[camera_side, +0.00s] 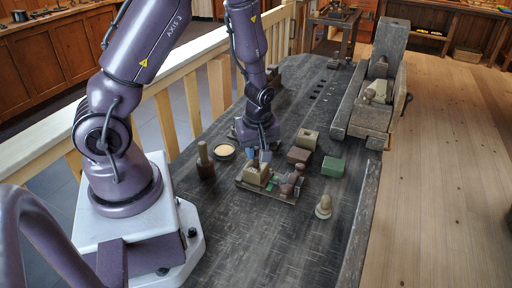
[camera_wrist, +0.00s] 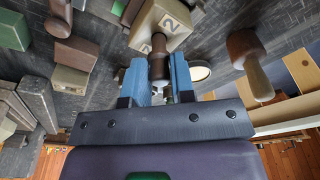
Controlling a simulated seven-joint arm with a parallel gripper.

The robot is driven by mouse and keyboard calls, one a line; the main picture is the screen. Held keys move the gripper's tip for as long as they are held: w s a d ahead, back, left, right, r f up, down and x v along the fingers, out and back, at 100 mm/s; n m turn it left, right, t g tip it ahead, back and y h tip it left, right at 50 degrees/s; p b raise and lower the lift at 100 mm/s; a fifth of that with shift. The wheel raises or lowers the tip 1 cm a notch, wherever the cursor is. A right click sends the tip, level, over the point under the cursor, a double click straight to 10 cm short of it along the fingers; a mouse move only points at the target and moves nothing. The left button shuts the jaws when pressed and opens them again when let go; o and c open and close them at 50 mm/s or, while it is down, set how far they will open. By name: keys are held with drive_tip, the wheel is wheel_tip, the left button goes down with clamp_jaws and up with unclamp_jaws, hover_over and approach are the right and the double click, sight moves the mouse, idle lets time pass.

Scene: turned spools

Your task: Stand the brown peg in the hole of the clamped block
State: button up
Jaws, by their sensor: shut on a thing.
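The brown peg (camera_wrist: 158,66) is between the two blue fingers of my gripper (camera_wrist: 157,82) in the wrist view. My gripper (camera_side: 259,156) is shut on it. In the side view this block (camera_side: 256,174) sits in a low clamp fixture (camera_side: 282,197), directly below my fingers. The peg's far end overlaps the block in the wrist view, and I cannot tell whether it is in the hole or above it. The fingers hide the peg in the side view.
A vise (camera_side: 368,115) is farther back.

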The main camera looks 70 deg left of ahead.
drive_tip(key=shift+f, duration=0.65)
idle(0.5)
drive_tip(key=o, duration=1)
drive_tip(key=shift+c, duration=0.2)
drive_tip(key=shift+r, duration=4.3)
